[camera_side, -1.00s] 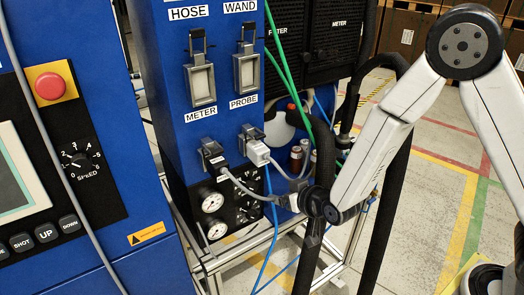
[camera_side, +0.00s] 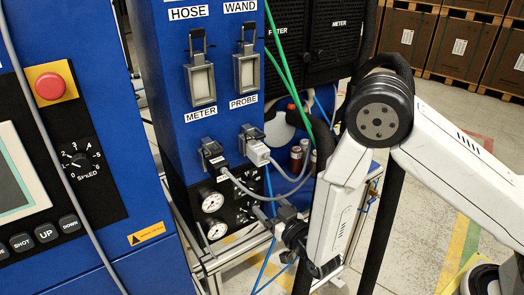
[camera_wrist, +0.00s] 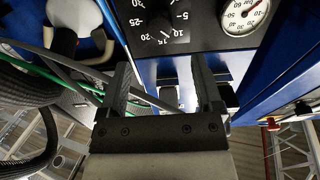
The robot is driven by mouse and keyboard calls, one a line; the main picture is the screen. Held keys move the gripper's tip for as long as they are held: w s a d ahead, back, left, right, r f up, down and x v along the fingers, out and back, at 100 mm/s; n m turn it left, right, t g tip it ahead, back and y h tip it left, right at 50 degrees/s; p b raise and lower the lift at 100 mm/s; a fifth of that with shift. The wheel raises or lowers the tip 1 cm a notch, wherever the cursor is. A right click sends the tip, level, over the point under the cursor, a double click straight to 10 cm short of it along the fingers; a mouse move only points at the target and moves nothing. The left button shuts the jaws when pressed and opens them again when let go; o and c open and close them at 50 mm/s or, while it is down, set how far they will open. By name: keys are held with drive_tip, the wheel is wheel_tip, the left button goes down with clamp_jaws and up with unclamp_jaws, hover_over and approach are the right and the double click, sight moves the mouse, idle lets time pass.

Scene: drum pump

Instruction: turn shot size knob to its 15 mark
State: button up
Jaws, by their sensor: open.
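In the wrist view, a black knob (camera_wrist: 160,24) sits at the top of a black panel with a white scale around it reading 5, 10, 15 and 20. Its name label is not readable, and I cannot tell exactly where its pointer sits. My gripper (camera_wrist: 163,72) is open and empty, its two dark fingers spread below the knob in the picture and apart from it. In the side view, my gripper (camera_side: 262,213) is close in front of the lower black panel (camera_side: 230,222), right of its gauges. The knob is too small to make out there.
A round white gauge (camera_wrist: 245,14) is beside the knob. Grey plug cables (camera_side: 250,188) hang from the meter and probe sockets just above my gripper. Blue hoses (camera_side: 270,255) and a metal frame are below. A speed knob (camera_side: 80,160) is on the left cabinet.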

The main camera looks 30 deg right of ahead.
sight(253, 188)
drive_tip(key=shift+w, duration=3.85)
clamp_jaws()
